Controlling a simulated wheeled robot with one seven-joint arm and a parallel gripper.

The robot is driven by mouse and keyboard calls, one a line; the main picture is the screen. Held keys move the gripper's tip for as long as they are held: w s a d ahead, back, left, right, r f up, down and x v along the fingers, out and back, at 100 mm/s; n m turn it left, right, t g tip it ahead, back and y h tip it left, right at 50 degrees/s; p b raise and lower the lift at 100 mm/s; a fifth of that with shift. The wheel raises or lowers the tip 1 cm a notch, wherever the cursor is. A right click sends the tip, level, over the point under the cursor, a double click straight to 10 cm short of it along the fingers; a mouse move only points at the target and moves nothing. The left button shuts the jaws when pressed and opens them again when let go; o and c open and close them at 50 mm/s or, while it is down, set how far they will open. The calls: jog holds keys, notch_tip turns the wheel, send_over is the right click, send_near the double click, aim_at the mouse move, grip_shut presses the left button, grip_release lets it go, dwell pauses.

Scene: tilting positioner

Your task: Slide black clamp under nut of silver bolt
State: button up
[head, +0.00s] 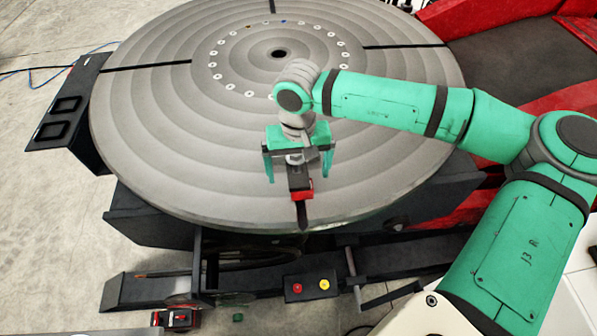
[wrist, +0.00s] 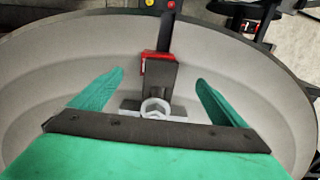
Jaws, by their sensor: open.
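The black clamp (head: 299,178) lies on the round grey turntable, over its front slot. It has a red end (head: 302,195) toward the table's rim. In the wrist view the clamp (wrist: 161,78) shows as a dark block with a red end (wrist: 157,63). The nut of the silver bolt (wrist: 155,107) is at the clamp's inner end, nearest my gripper. How far the clamp reaches under the nut I cannot tell. My gripper (wrist: 160,78) is open, with one green finger on each side of the clamp, apart from it. In the head view my gripper (head: 298,174) partly hides the bolt.
The turntable (head: 150,130) has black radial slots (head: 405,46) and a ring of small pale holes around its centre. A black box (head: 70,115) stands at its left edge. A control box with red and yellow buttons (head: 311,287) is below the front rim. Red structure lies at right.

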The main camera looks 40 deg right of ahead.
jog(key=shift+r, duration=2.8)
